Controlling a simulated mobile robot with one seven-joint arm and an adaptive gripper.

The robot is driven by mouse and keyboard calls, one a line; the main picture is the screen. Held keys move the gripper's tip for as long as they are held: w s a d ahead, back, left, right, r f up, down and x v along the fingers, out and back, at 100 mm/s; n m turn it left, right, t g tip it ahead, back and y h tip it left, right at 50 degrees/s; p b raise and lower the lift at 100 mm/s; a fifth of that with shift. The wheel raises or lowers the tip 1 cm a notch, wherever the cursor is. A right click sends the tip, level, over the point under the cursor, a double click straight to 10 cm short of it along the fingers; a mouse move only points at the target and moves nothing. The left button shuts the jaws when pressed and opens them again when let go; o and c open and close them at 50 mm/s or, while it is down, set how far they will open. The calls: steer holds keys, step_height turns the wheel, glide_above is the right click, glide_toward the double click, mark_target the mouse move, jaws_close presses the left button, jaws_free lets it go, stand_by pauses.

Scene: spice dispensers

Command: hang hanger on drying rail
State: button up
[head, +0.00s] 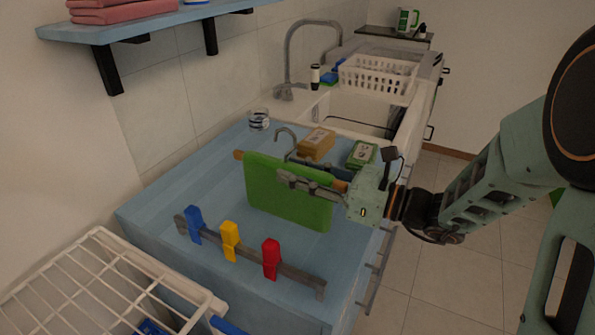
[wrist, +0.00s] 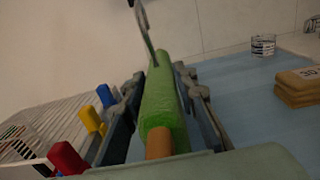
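The hanger is a wooden bar (head: 239,155) with a metal hook (head: 285,135) on top and a green cloth (head: 290,200) draped over it. My gripper (head: 285,178) has its fingers on both sides of the bar and cloth. In the wrist view the green cloth (wrist: 160,100) runs between the fingers, with the wooden end (wrist: 159,143) near me and the hook (wrist: 145,30) pointing up. The hanger is upright over the blue counter; whether the cloth touches it is unclear. A white wire drying rack (head: 205,300) with rails stands at lower left, partly out of frame.
A grey bar (head: 300,280) with blue, yellow and red clips lies between cloth and rack. A glass (head: 258,120), a brown stack (head: 316,143) and a green box (head: 361,154) stand behind. A sink with a white basket (head: 378,78) is further back; a shelf (head: 160,22) is upper left.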

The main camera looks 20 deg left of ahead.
mark_target(348, 186)
steer(key=o, duration=0.3)
steer(key=shift+r, duration=0.1)
steer(key=shift+d+r, duration=0.1)
steer(key=shift+d, duration=0.1)
steer(key=d, duration=0.7)
steer(key=s+d+p, duration=0.1)
steer(key=d, duration=0.3)
steer(key=shift+d, duration=0.3)
